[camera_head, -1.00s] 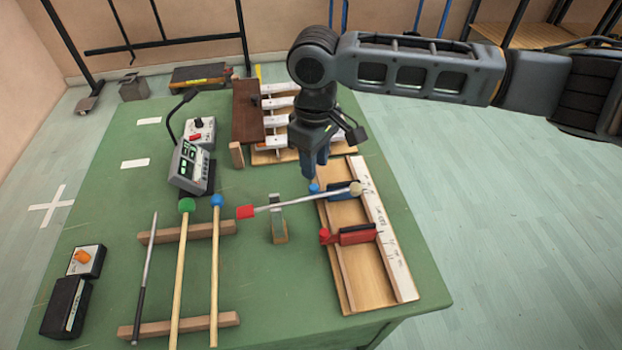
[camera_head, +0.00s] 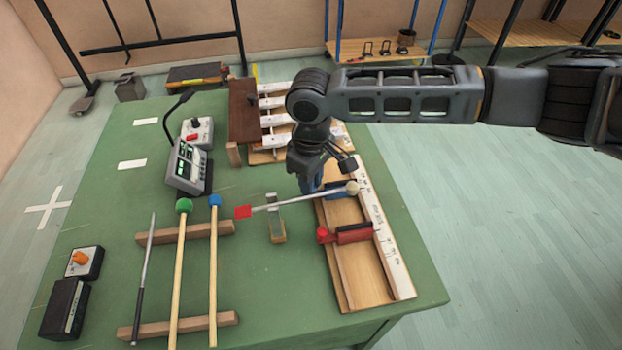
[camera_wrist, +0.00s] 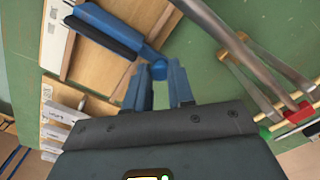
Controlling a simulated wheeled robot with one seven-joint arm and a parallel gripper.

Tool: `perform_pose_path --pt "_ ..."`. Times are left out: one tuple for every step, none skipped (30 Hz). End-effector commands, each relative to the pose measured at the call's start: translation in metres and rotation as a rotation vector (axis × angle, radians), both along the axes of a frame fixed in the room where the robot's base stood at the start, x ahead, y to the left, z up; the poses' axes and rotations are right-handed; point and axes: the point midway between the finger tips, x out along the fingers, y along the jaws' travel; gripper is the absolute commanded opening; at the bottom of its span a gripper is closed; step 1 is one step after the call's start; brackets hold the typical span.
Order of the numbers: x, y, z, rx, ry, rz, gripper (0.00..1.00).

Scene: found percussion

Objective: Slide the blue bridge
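The blue bridge (camera_head: 337,190) lies across the wooden track (camera_head: 358,277) on the right of the table, partly hidden by my gripper in the head view. In the wrist view the blue bridge (camera_wrist: 108,30) has a round blue knob (camera_wrist: 150,53) at its end. My gripper (camera_wrist: 163,68) points down near the knob, with its blue fingers apart and nothing clearly held between them. I cannot tell whether they touch the knob. In the head view my gripper (camera_head: 311,188) is at the bridge's left end.
A red bridge (camera_head: 352,234) sits nearer on the track. A small metal-topped block (camera_head: 276,231), mallets on wooden rests (camera_head: 196,231) and bars (camera_head: 275,120) stand nearby.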

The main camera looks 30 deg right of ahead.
Motion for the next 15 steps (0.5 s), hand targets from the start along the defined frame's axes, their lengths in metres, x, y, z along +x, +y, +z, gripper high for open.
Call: perform_pose_path --pt "0.0000 0.0001 0.0001 0.000 0.000 0.000 0.09" --pt "0.0000 0.0001 0.0001 0.000 0.000 0.000 0.06" --pt "0.0000 0.0001 0.0002 0.000 0.000 0.000 0.03" --pt "0.0000 0.0001 0.0002 0.000 0.000 0.000 0.00" --pt "0.0000 0.0001 0.0002 0.000 0.000 0.000 0.00" --pt "0.0000 0.0001 0.0002 0.000 0.000 0.000 0.00" --pt "0.0000 0.0001 0.0002 0.000 0.000 0.000 0.00" --pt "0.0000 0.0001 0.0003 0.000 0.000 0.000 0.00" --pt "0.0000 0.0001 0.0003 0.000 0.000 0.000 0.00" --pt "0.0000 0.0001 0.0003 0.000 0.000 0.000 0.00" --pt "0.0000 0.0001 0.0003 0.000 0.000 0.000 0.00" --pt "0.0000 0.0001 0.0003 0.000 0.000 0.000 0.00" --pt "0.0000 0.0001 0.0003 0.000 0.000 0.000 0.00" --pt "0.0000 0.0001 0.0004 0.000 0.000 0.000 0.00" --pt "-0.0001 0.0002 0.0004 0.000 0.000 0.000 0.00"
